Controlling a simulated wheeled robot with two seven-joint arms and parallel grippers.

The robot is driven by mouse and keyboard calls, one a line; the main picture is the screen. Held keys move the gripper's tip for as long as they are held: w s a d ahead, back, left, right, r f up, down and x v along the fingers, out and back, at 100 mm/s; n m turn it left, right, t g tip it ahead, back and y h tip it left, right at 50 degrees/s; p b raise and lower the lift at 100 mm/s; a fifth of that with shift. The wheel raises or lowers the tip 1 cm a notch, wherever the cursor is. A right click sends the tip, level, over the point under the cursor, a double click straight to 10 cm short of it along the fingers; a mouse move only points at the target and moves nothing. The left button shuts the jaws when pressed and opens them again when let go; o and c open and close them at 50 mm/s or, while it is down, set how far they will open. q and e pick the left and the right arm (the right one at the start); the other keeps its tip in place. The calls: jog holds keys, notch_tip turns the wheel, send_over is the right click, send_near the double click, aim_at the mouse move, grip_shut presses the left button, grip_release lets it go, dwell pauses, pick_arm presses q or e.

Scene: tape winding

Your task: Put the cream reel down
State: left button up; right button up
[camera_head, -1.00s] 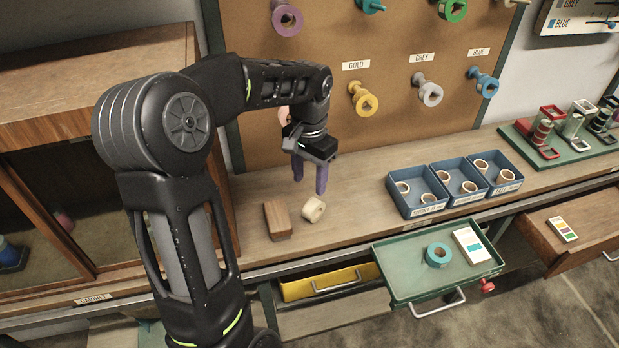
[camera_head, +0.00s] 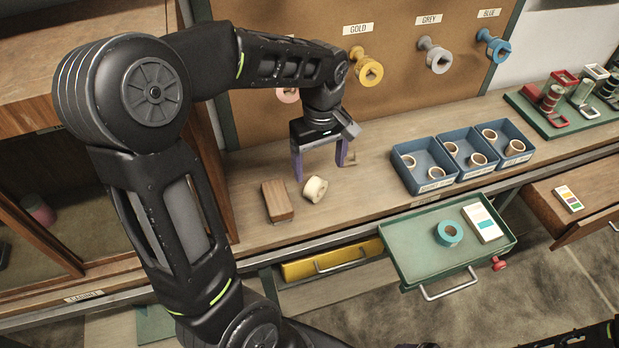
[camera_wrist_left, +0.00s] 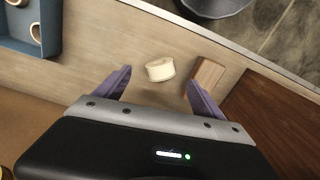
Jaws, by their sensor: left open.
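The cream reel (camera_head: 314,189) lies on the wooden bench top, just right of a brown wooden block (camera_head: 278,201). In the left wrist view the reel (camera_wrist_left: 160,69) shows ahead of and between my fingertips, apart from both, with the block (camera_wrist_left: 208,74) to its right. My left gripper (camera_head: 320,172) is open and empty, its purple fingers spread just behind the reel. Something small and tan shows by the right finger, too unclear to name. My right gripper does not show.
Blue bins (camera_head: 424,166) with several reels stand to the right. An open green drawer (camera_head: 410,238) holds a teal reel (camera_head: 448,233) and a white card. Coloured reels hang on pegs on the brown board (camera_head: 300,25). The bench front is clear.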

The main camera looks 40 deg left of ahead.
aim_at(317, 183)
pick_arm(q)
jog(key=n, duration=0.2)
jog(key=shift+a+f+n, duration=0.25)
jog(key=shift+n, duration=0.75)
jog(key=shift+d+n, duration=0.1)
jog(key=shift+n, duration=0.6)
jog(key=shift+f, duration=1.25)
jog(key=shift+f+p, duration=0.55)
jog(key=shift+f, duration=2.1)
